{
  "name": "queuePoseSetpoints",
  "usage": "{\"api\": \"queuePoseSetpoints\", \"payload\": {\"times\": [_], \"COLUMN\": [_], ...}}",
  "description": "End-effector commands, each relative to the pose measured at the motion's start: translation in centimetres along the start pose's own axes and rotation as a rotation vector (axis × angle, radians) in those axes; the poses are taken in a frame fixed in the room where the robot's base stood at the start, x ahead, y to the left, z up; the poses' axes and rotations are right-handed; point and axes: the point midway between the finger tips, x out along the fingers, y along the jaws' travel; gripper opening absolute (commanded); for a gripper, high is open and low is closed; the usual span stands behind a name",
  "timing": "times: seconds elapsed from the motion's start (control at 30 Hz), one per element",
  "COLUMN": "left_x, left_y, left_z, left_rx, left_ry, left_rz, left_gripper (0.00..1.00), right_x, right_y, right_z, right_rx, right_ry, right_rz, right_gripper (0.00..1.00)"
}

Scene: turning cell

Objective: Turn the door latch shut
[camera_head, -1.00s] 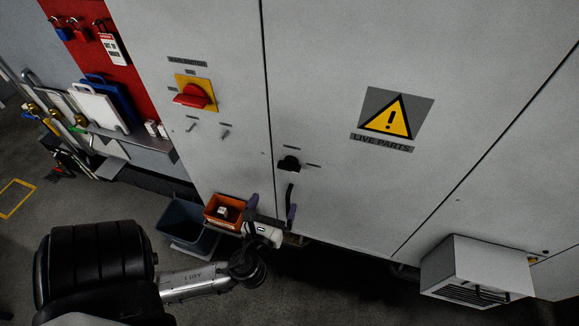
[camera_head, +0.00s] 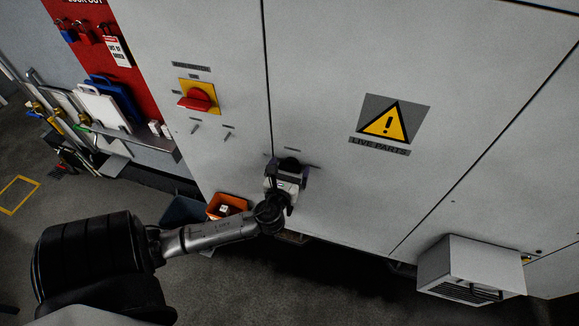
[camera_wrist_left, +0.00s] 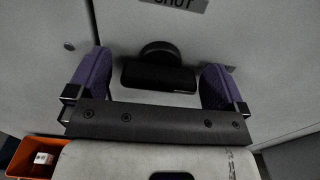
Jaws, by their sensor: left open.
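The black door latch (camera_head: 290,162) is on the grey cabinet door, right of the seam between two panels. In the left wrist view the latch (camera_wrist_left: 158,76) is a dark round knob with a bar lying across the picture. A label ending in "SHUT" is above it. My left gripper (camera_head: 287,174) is at the latch, partly covering it from below. In the left wrist view the purple fingers of my left gripper (camera_wrist_left: 155,83) are spread, one on each side of the latch, with gaps visible. Whether they reach its depth is unclear. My right gripper is not in view.
A red rotary switch on a yellow plate (camera_head: 210,107) is left of the seam. A grey vent box (camera_head: 450,265) juts out at lower right.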

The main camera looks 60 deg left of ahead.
Motion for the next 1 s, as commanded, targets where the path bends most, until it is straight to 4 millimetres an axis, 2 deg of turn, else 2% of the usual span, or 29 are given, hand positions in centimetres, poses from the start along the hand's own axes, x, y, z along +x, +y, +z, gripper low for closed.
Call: {"api": "queuePoseSetpoints", "payload": {"times": [0.33, 0.83, 1.0], "left_x": [0.23, 0.2, 0.19], "left_y": [0.0, 0.01, 0.0], "left_z": [-0.01, -0.01, -0.02], "left_rx": [0.0, 0.0, -0.008], "left_ry": [0.0, 0.0, 0.0], "left_rz": [0.0, 0.0, 0.0], "left_gripper": [0.98, 0.5, 0.49], "right_x": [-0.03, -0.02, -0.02], "right_y": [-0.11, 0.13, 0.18], "right_z": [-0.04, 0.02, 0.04], "right_rx": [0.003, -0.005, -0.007], "right_ry": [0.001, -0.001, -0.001], "right_rz": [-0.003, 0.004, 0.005], "right_gripper": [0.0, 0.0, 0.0]}}
